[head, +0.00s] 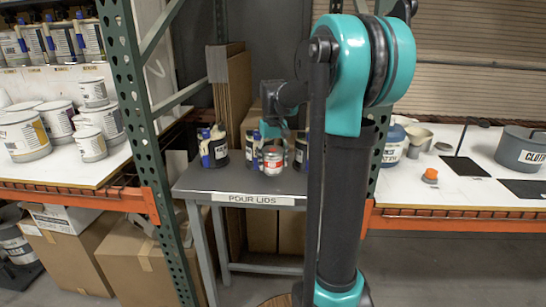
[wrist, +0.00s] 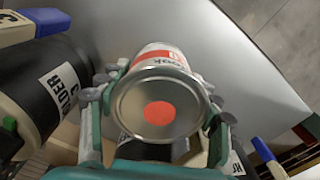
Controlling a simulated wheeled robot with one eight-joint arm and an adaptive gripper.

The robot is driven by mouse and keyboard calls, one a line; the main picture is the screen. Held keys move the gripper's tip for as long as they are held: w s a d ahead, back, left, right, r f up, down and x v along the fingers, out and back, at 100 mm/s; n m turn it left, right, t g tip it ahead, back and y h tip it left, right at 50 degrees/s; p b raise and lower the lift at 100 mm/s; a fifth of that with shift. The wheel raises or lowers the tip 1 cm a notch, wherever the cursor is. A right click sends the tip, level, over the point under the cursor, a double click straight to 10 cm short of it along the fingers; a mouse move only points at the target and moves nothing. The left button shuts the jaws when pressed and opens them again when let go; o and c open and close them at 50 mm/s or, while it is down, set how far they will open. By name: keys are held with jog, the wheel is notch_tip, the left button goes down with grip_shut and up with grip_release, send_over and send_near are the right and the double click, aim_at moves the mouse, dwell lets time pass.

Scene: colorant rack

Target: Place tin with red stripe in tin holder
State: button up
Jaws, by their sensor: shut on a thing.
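The tin with the red stripe (head: 272,160) is small and metallic with a red and white label. In the wrist view its lid with a red dot (wrist: 158,112) faces the camera, and the label shows beyond it. My gripper (head: 272,134) is shut on it, with fingers on both sides of the tin. Black tin holders stand around it: one to the left (head: 220,153) and one to the right (head: 299,155). A holder with a white label (wrist: 62,88) fills the left of the wrist view. Whether the tin touches the table is unclear.
The grey table (head: 190,183) carries a "POUR LIDS" label on its front edge. A green rack post (head: 135,100) stands close on the left. White shelves with tins (head: 25,135) lie left, and another shelf with a dark pot (head: 520,150) lies right.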

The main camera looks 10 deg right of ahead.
aim_at(273, 169)
jog(key=shift+f, duration=1.55)
jog(key=shift+f, duration=0.15)
jog(key=o, duration=1.4)
jog(key=shift+c, duration=0.2)
